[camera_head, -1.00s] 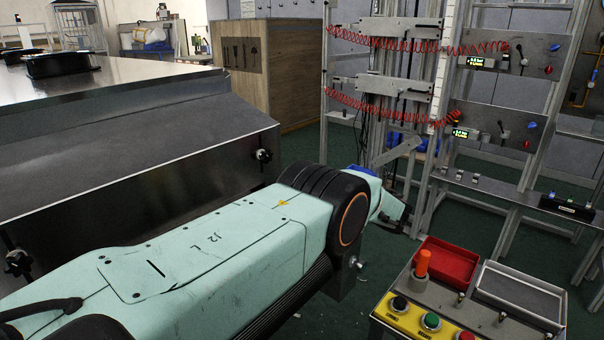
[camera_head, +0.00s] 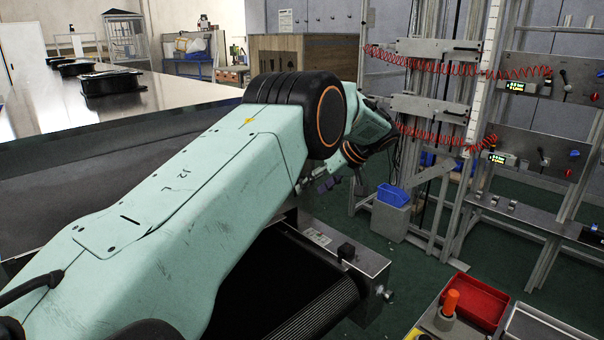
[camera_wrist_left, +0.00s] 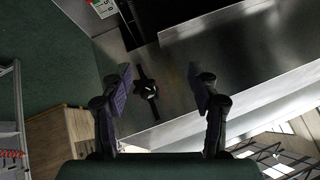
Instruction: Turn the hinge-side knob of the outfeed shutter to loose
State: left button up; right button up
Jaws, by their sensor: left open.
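A black knob (camera_wrist_left: 148,90) with a long dark bar shows in the left wrist view on a metal panel (camera_wrist_left: 185,75), which I take to be the outfeed shutter. My left gripper (camera_wrist_left: 163,80) is open and empty. Its fingers stand on either side of the knob in that view, and I see no contact. In the head view the left gripper (camera_head: 322,180) is small and partly hidden behind my left arm, beside the dryer's end. My arm also covers most of the shutter there, and I cannot make out the knob. My right gripper is not in view.
A black conveyor belt (camera_head: 275,285) with a metal end box (camera_head: 345,255) lies below my left arm. A blue bin (camera_head: 393,195) stands beyond it. A red tray (camera_head: 475,303) is at lower right. Black trays (camera_head: 112,80) sit on the dryer's top.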

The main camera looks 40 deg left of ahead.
pick_arm(q)
jog(key=w+d+r+n+t+h+p, duration=0.1)
jog(key=w+d+r+n+t+h, duration=0.15)
jog(key=w+d+t+h, duration=0.2)
jog(key=w+d+r+n+t+h+p, duration=0.1)
jog(key=w+d+r+n+t+h, duration=0.15)
jog(key=w+d+h, duration=0.3)
jog(key=w+a+r+n+t+p, duration=0.1)
jog(key=w+a+r+n+t, duration=0.1)
jog(key=r+n+t, duration=0.15)
jog(key=w+a+r+n+t+y, duration=0.1)
jog(key=w+a+r+n+t, duration=0.1)
jog(key=r+n, duration=0.3)
jog(key=w+a+r+n+t+p, duration=0.1)
jog(key=w+r+n+t, duration=0.1)
jog(key=r+n, duration=0.25)
jog(key=n+g+y, duration=0.5)
jog(key=n+g, duration=0.4)
jog(key=n, duration=1.1)
send_over(300, 177)
jog(key=s+d, duration=0.2)
jog(key=d, duration=0.1)
notch_tip(300, 177, down, 13)
jog(key=shift+a+x, duration=0.1)
jog(key=shift+x, duration=1.6)
jog(key=shift+a+x, duration=0.15)
jog(key=shift+x, duration=1.6)
